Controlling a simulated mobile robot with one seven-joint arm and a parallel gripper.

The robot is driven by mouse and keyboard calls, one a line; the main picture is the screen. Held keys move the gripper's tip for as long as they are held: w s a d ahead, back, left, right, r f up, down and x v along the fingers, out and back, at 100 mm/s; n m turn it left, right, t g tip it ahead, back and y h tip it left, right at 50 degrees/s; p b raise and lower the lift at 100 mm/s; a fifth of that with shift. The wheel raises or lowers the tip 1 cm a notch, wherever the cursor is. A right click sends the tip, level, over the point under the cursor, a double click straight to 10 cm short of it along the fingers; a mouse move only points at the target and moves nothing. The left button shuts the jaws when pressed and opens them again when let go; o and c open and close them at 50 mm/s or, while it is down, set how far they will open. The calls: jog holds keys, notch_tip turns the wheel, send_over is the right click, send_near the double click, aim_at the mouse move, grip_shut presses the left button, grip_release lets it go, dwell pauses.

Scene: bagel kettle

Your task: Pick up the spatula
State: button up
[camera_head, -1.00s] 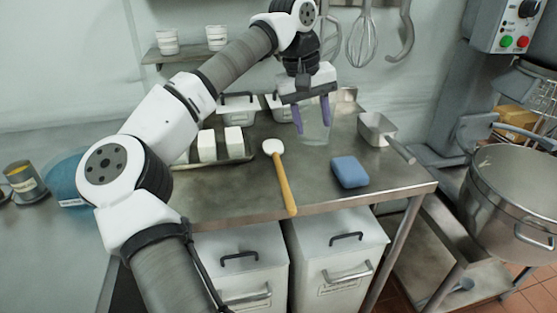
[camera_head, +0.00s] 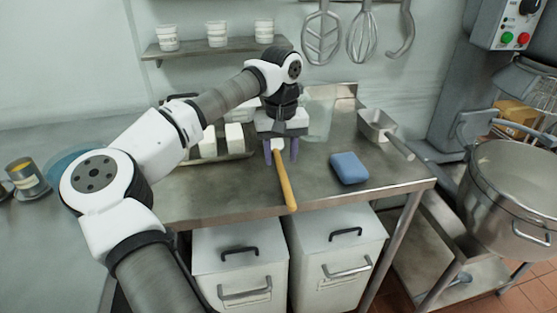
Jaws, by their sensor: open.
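The spatula (camera_head: 284,181) lies on the steel table (camera_head: 235,196), its wooden handle pointing toward the front edge and slightly past it. Its white head is mostly hidden by my gripper. My gripper (camera_head: 281,160) points down over the head end, with its two purple fingers apart, one on each side of the spatula near where the head meets the handle. I cannot tell whether the fingers touch it.
A blue sponge (camera_head: 349,168) lies to the right of the spatula. A clear container (camera_head: 319,115) stands behind my gripper. A metal scoop (camera_head: 377,126) is at the back right. A tray (camera_head: 222,156) with white blocks is on the left. The front right tabletop is clear.

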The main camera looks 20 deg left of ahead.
aim_at(282, 169)
notch_tip(282, 169, down, 4)
jog(key=shift+d+r, duration=0.1)
jog(key=shift+r, duration=0.05)
grip_shut()
